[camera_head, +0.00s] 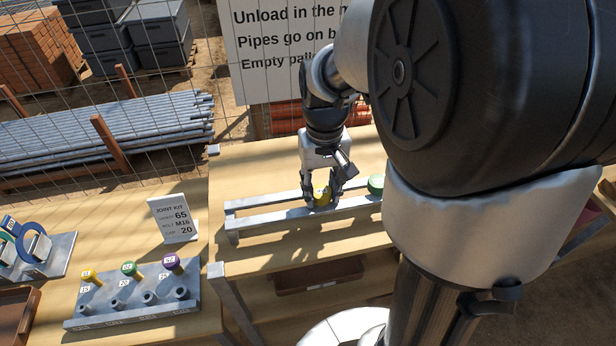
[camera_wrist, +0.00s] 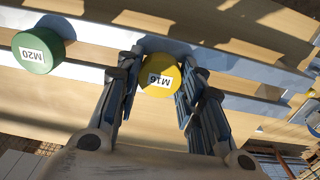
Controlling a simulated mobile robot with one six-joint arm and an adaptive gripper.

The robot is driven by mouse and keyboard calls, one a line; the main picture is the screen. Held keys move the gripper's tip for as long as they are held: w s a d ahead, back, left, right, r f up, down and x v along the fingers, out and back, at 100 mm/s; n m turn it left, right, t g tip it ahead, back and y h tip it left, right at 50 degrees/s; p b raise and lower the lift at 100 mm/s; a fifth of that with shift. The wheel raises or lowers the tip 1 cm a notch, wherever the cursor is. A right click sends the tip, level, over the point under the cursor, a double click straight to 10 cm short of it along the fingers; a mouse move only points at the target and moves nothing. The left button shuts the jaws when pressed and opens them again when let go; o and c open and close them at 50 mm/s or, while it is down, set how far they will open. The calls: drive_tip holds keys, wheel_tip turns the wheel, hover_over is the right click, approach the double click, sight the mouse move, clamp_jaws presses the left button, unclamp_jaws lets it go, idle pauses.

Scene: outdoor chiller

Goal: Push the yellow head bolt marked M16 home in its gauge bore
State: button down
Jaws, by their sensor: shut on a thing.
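The yellow head bolt (camera_head: 322,196) sits at the grey two-rail rack on the right-hand bench. In the wrist view its yellow head (camera_wrist: 160,73) shows the label M16 between my fingers. My gripper (camera_head: 338,192) is over the rack with its fingers down, shut on the yellow head from both sides; it also shows in the wrist view (camera_wrist: 160,80). The bolt's shank is hidden below the head. The gauge block (camera_head: 150,300) lies on the left bench with a row of bores along its front. Bolts with yellow, green and purple heads stand in its back row.
A green head bolt marked M20 (camera_wrist: 38,50) stands in the rack beside the yellow one. A joint kit card (camera_head: 173,218) reads 65, M16, 20. A fixture with blue and green rings (camera_head: 35,250) is at far left.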

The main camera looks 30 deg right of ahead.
sight(322, 191)
wheel_tip(322, 191, up, 7)
drive_tip(key=p, duration=0.6)
drive_tip(key=shift+r, duration=0.1)
drive_tip(key=c, duration=1.7)
unclamp_jaws()
clamp_jaws()
